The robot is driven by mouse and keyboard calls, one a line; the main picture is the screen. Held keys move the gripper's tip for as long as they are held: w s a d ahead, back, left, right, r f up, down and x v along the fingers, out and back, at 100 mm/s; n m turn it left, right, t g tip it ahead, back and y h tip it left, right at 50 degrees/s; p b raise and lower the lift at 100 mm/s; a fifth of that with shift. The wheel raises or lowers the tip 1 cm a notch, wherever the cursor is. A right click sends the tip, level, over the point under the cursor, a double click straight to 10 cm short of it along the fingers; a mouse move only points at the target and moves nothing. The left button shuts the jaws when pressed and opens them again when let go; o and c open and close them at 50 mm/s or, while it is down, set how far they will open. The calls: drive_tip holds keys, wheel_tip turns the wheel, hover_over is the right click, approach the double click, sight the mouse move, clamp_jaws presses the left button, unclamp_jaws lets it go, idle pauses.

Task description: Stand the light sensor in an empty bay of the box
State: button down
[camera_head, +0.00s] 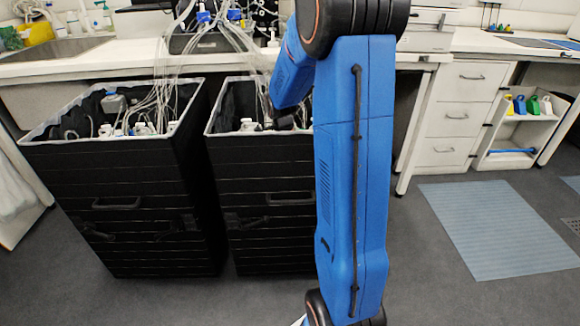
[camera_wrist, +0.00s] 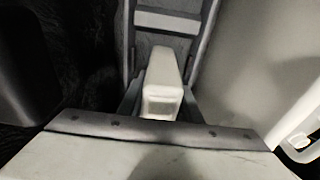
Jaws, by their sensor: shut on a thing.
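My gripper (camera_wrist: 161,92) is shut on a pale, blocky thing, which I take to be the light sensor (camera_wrist: 164,78), in the middle of the wrist view. The sensor points away from the palm between the two dark fingers. In the head view my blue arm reaches over the right black box (camera_head: 267,184), and the gripper and sensor are hidden there. The box holds white-capped bottles and tubes; its bays cannot be made out. In the wrist view, dark cloth-like lining lies at left and a grey strip with a pale band lies beyond the sensor.
A second black open box (camera_head: 118,205) with bottles and tubes stands at left. Thin tubes run up from both boxes to the bench (camera_head: 130,58). A large pale surface (camera_wrist: 262,65) is close on the right in the wrist view. Clear floor lies by the blue mat (camera_head: 497,228).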

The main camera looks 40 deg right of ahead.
drive_tip(key=shift+s+f, duration=0.1)
drive_tip(key=shift+f, duration=0.2)
drive_tip(key=c, duration=1.3)
unclamp_jaws()
drive_tip(key=shift+f, duration=0.2)
drive_tip(key=shift+o, duration=0.2)
drive_tip(key=shift+r, duration=0.1)
drive_tip(key=shift+r, duration=0.15)
wheel_tip(320, 180, up, 26)
drive_tip(key=w+a, duration=0.1)
drive_tip(key=shift+w+a, duration=0.2)
drive_tip(key=shift+a, duration=0.15)
drive_tip(key=shift+a, duration=0.1)
